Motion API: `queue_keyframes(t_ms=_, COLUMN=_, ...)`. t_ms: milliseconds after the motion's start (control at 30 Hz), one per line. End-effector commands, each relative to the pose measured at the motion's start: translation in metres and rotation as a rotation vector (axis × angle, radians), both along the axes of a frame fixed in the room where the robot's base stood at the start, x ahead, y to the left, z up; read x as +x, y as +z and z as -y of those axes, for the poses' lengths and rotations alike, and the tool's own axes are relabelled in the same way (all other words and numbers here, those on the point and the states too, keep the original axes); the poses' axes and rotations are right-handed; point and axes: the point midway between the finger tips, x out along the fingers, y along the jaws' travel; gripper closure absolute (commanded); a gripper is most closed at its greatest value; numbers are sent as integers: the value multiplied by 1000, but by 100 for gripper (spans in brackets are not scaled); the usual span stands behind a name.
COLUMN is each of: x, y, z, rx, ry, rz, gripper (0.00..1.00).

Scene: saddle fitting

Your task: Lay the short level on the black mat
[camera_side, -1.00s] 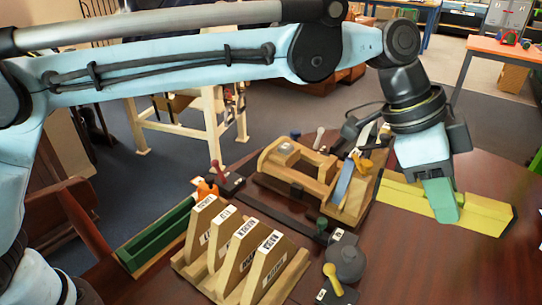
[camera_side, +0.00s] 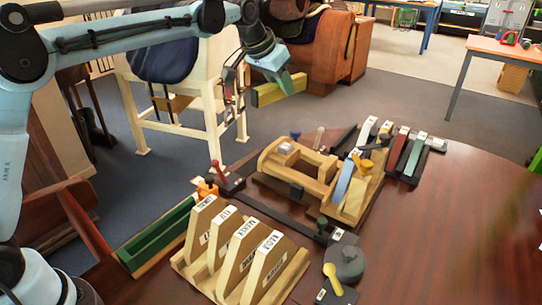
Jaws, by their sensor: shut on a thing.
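My gripper (camera_side: 285,84) is shut on the short level (camera_side: 266,95), a yellow bar. It holds the level in the air, in the upper middle of the side view, clear of the table. The green fingers cover the middle of the bar. Several dark pieces lie on the table, and I cannot tell which of them, if any, is the black mat.
A wooden fixture (camera_side: 298,168) stands on the table, with a labelled rack (camera_side: 415,157) behind it at right. Labelled wooden wedges (camera_side: 262,262) and a green trough (camera_side: 158,238) are at the front left. The table (camera_side: 445,245) is bare at right.

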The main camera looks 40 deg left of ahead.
Motion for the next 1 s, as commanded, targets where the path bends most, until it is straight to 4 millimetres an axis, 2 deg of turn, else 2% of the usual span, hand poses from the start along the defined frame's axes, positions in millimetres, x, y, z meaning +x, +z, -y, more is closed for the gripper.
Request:
queue_keyframes(t_ms=33, x=2, y=1, z=-16, rx=1, ry=43, rz=1, gripper=100)
queue_keyframes(t_ms=100, x=3, y=1, z=-35, rx=0, ry=93, rz=1, gripper=100)
queue_keyframes(t_ms=300, x=4, y=2, z=-76, rx=0, ry=207, rz=1, gripper=100)
queue_keyframes(t_ms=533, x=4, y=-29, z=-73, rx=0, ry=202, rz=0, gripper=100)
queue_keyframes(t_ms=800, x=4, y=-83, z=-73, rx=0, ry=201, rz=0, gripper=100)
queue_keyframes(t_ms=1000, x=4, y=-109, z=-72, rx=0, ry=200, rz=0, gripper=100)
